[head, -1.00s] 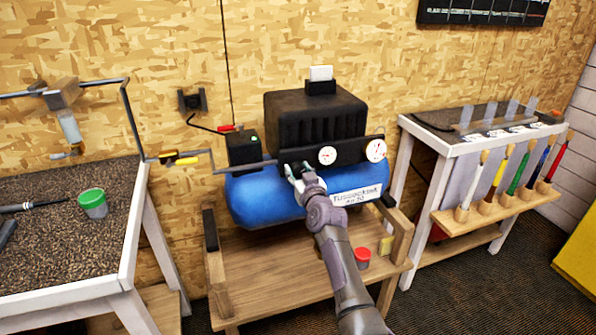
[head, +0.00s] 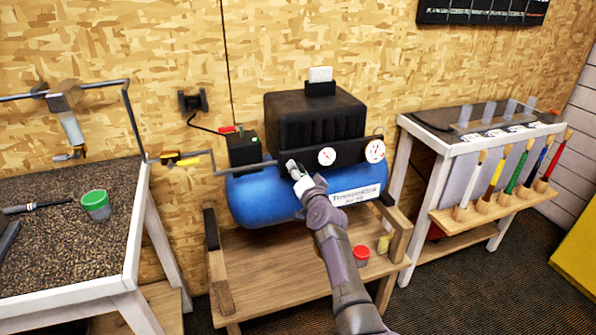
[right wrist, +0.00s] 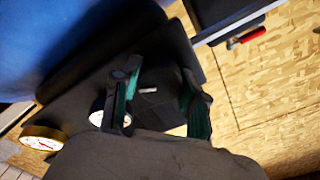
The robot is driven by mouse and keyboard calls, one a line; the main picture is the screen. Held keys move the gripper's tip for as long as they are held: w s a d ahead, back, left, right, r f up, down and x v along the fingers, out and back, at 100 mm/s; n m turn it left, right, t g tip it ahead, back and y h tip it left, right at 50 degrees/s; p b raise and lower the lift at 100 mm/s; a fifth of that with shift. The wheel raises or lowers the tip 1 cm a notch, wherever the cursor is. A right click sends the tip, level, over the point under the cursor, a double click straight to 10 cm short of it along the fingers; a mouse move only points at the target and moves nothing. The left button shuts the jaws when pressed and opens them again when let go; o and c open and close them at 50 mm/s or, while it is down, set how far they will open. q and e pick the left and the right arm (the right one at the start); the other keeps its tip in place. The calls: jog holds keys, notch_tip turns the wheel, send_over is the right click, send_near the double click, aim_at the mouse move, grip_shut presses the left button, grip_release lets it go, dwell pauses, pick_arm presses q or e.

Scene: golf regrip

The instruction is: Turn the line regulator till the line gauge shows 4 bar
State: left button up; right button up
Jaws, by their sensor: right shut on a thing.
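The blue compressor (head: 262,200) stands on a wooden bench, with a dark panel across its front. A small white gauge (head: 327,156) and a larger gauge (head: 375,150) sit on the panel. In the right wrist view they appear as a small gauge (right wrist: 97,118) and a gold-rimmed gauge (right wrist: 42,138). Their exact readings are too small to tell. My right gripper (head: 291,166) is at the panel's left end, shut on the regulator knob, which it hides in the head view. In the right wrist view the dark knob (right wrist: 150,92), with a white mark, sits between the fingers. My left gripper is out of view.
A work table (head: 120,225) with a green-lidded cup (head: 96,205) is at left. A red-lidded jar (head: 361,256) stands on the bench (head: 270,285). A table with several brushes (head: 465,190) is at right. A pipe (head: 215,170) runs left of the panel.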

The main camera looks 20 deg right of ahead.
jog(key=shift+m, duration=0.9)
jog(key=o, duration=1.1)
jog(key=shift+o, duration=0.2)
jog(key=shift+r, duration=0.1)
